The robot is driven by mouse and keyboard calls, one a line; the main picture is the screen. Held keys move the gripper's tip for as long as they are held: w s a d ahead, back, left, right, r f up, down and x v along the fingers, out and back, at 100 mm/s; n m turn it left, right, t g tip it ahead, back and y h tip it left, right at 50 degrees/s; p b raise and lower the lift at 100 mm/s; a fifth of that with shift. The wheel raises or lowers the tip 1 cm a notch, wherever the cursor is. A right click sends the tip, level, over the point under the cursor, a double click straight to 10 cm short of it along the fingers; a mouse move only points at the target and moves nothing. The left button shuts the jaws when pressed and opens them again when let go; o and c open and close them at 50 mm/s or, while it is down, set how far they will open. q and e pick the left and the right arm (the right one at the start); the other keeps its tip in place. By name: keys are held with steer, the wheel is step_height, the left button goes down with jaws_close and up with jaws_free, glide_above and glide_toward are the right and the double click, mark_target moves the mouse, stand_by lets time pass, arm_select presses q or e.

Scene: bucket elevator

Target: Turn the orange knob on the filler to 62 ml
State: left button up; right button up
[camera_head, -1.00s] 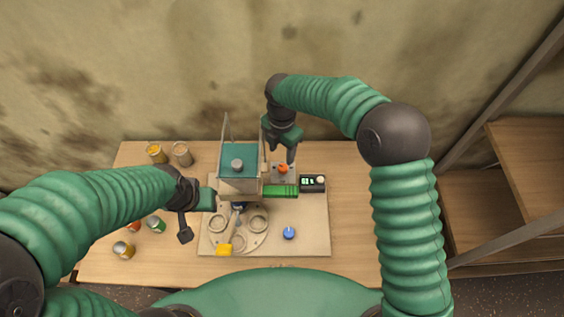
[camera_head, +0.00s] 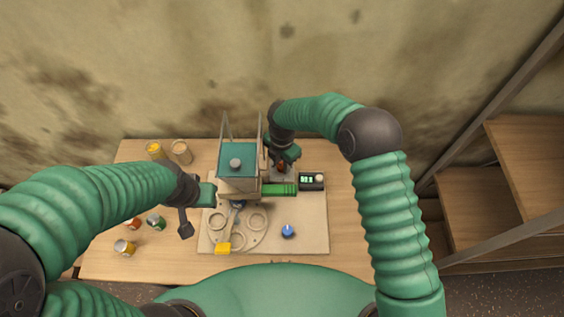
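The filler (camera_head: 237,185), a box-like machine with a teal top, stands on a pale board on the table. The orange knob (camera_head: 281,167) sits at its right side and is mostly covered by my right gripper. A small display (camera_head: 307,181) with green digits is just right of the knob; the digits are too small to read surely. My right gripper (camera_head: 283,163) points down at the knob, with its fingers around or beside it; I cannot tell whether they touch it. My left gripper (camera_head: 197,210) is left of the filler, apart from it, and seems empty.
Several small jars (camera_head: 155,222) stand at the left. The table's right side (camera_head: 345,220) is clear. Wooden shelves (camera_head: 480,215) stand at the far right.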

steer(key=shift+w+r, duration=0.1)
jaws_close()
steer(key=shift+m, duration=0.4)
steer(key=m, duration=0.3)
steer(key=shift+w+r+m+b, duration=0.1)
steer(key=shift+m+b, duration=0.25)
steer(key=shift+m, duration=0.05)
steer(key=m, duration=0.5)
steer(key=m+b, duration=0.1)
steer(key=m, duration=0.5)
steer(key=shift+r, duration=0.1)
steer(key=m, duration=0.5)
steer(key=shift+a, duration=0.1)
steer(key=shift+m, duration=0.3)
